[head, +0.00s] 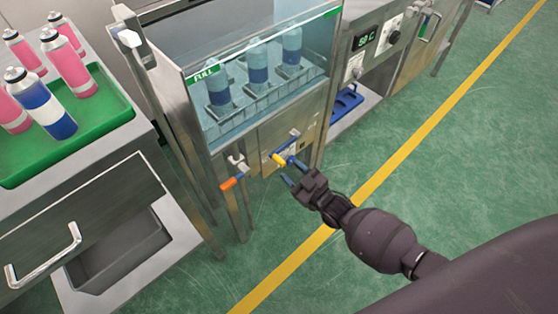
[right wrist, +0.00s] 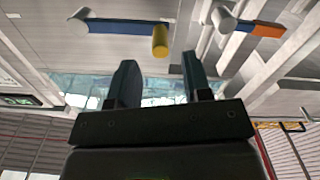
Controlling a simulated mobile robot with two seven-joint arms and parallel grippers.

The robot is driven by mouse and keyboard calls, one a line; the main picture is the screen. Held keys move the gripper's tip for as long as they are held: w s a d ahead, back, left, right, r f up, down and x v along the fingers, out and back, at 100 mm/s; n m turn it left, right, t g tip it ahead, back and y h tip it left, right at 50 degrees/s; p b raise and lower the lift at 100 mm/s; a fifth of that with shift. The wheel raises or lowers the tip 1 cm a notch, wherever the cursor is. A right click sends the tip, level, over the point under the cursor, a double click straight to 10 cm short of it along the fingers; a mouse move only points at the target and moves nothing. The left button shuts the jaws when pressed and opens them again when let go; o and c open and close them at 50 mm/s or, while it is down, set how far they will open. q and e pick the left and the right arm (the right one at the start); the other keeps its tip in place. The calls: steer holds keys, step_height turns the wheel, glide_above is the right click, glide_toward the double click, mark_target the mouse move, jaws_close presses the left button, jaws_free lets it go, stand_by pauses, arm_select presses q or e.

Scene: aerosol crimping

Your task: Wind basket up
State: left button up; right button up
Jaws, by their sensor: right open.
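A glass-sided water tank (head: 262,100) in a steel frame holds a basket (head: 262,97) of blue aerosol cans (head: 257,65), partly under water. On its front below the glass is a crank with a blue arm and a yellow knob (head: 279,159); the knob also shows in the right wrist view (right wrist: 160,41). My right gripper (head: 291,172) is open and empty just in front of the crank. In the right wrist view its fingers (right wrist: 160,75) are spread, with the knob beyond their tips and between their lines. My left gripper is not in view.
A lever with an orange grip (head: 229,183) sticks out left of the crank, and shows in the wrist view (right wrist: 268,29). A green tray (head: 100,130) of pink and blue cans stands at left. A 59 C display (head: 363,40) is at right. The floor in front is clear.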

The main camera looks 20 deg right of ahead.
mark_target(284, 165)
steer(key=x, duration=0.4)
steer(key=shift+s+f+b, duration=0.1)
steer(key=shift+f+b, duration=0.05)
steer(key=shift+b, duration=0.2)
steer(key=shift+x, duration=0.85)
jaws_close()
